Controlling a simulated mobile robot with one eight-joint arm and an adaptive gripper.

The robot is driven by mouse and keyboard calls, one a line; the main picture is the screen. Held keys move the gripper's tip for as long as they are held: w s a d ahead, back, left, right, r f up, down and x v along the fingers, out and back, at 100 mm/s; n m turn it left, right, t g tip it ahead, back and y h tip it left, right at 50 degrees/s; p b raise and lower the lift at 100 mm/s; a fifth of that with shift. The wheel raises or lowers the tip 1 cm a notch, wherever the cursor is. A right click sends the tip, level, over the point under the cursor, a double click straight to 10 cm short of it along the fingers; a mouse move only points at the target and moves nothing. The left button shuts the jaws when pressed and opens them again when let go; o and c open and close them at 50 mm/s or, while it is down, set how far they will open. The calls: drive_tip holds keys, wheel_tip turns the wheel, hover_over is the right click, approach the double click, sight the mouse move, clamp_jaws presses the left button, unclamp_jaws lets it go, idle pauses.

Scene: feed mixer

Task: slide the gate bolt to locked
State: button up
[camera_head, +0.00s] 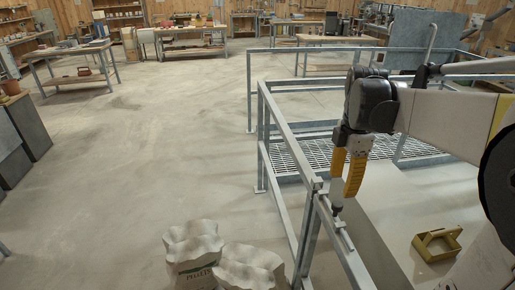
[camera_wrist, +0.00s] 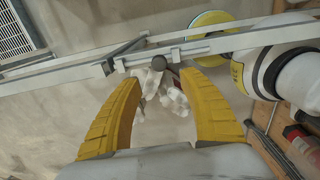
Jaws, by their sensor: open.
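The gate bolt (camera_head: 341,232) lies along the top of the grey metal rail, below my gripper. Its dark round knob (camera_head: 337,210) is at the fingertips, and the knob also shows in the wrist view (camera_wrist: 158,62), between and just beyond the two yellow fingers. My gripper (camera_head: 343,198) points down and is open, with a finger on each side of the knob. In the wrist view my gripper (camera_wrist: 161,74) shows a clear gap between its fingers. I cannot tell whether a finger touches the knob. The fingers partly hide the bolt's fittings.
Grey railings (camera_head: 272,130) surround a grated platform (camera_head: 313,153). White sacks (camera_head: 192,250) stand on the floor left of the rail. A yellow open box with a handle (camera_head: 436,244) lies right of the rail. Workbenches line the back.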

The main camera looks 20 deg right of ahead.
sight(336, 204)
wheel_tip(336, 204, down, 9)
drive_tip(key=shift+r+b, duration=0.15)
drive_tip(key=shift+b, duration=1.1)
clamp_jaws()
